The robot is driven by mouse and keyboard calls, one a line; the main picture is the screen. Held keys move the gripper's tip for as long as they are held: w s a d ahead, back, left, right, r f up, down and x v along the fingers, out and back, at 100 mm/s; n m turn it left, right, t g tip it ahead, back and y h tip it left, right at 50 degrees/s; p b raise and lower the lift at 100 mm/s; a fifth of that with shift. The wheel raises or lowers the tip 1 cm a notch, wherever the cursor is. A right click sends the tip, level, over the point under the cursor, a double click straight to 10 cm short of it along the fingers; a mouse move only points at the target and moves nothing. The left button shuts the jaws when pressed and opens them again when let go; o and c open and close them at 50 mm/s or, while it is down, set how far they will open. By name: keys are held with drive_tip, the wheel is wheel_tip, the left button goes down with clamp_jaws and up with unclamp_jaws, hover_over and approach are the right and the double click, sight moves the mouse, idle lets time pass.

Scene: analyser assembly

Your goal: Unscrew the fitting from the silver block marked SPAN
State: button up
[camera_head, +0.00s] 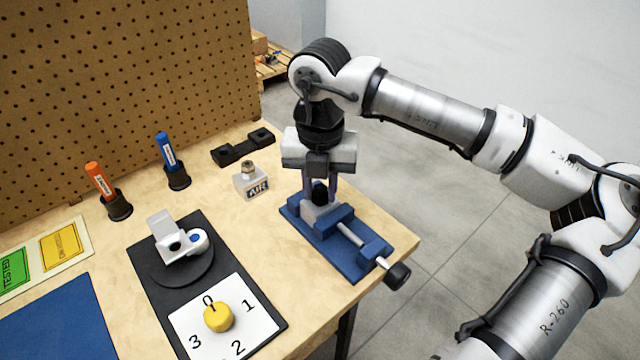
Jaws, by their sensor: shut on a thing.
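A silver block (317,211) sits in the jaws of a blue vise (345,243) near the table's right edge. Its marking does not show from here, so I cannot read SPAN on it. My gripper (320,193) points straight down over this block. Its fingers are shut around a small dark fitting at the top of the block. The fingers hide most of the fitting, and I cannot tell how far it is seated in the block.
A second silver block marked AIR (250,183), with its own fitting, stands left of the vise. The vise handle (398,276) overhangs the edge.

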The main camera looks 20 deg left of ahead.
drive_tip(key=shift+c, duration=0.9)
drive_tip(key=n+b, duration=0.1)
drive_tip(key=n, duration=0.3)
drive_tip(key=shift+n+b, duration=0.3)
drive_tip(key=shift+n, duration=1.7)
drive_tip(key=shift+n+b, duration=0.4)
drive_tip(key=shift+n, duration=1.6)
